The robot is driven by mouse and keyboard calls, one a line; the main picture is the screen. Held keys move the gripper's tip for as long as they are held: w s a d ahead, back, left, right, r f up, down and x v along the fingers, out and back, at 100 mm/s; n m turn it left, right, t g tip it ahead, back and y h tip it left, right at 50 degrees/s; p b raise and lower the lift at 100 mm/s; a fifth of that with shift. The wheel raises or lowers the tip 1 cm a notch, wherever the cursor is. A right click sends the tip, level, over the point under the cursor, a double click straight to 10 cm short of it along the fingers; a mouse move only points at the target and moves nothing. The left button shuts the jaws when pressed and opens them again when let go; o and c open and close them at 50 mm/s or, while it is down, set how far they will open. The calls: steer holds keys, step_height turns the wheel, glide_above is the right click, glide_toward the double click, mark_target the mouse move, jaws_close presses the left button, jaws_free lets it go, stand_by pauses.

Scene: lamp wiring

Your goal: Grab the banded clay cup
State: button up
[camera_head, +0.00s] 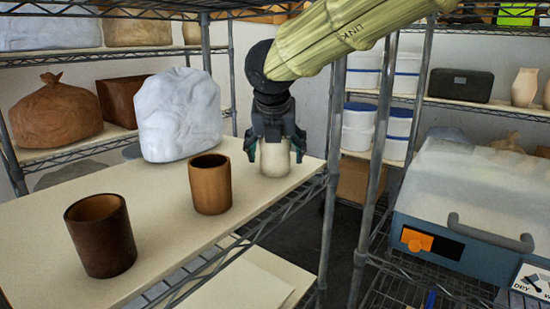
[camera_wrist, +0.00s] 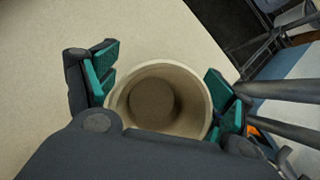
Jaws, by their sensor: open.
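Three cups stand upright on the cream shelf board (camera_head: 165,225). A pale cream cup (camera_head: 275,163) is at the far right end; the wrist view looks down into this empty round cup (camera_wrist: 192,80). My gripper (camera_head: 275,146) points down over it, open, with one finger on each side of its rim. In the wrist view my gripper's green pads (camera_wrist: 162,90) flank the cup, with a small gap on the left; contact on the right is unclear. A tan-brown cup (camera_head: 210,186) and a dark brown cup (camera_head: 100,237) stand apart to the left. I cannot make out clear bands on any cup.
A white wrapped lump (camera_head: 178,115) stands behind the cups, and a brown bag (camera_head: 55,115) is on the rack behind. A metal rack post (camera_head: 333,170) rises right of the pale cup. A blue-grey machine (camera_head: 450,210) is at right.

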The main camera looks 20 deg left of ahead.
steer(key=shift+c, duration=0.4)
steer(key=c, duration=1.2)
steer(key=shift+r, duration=0.2)
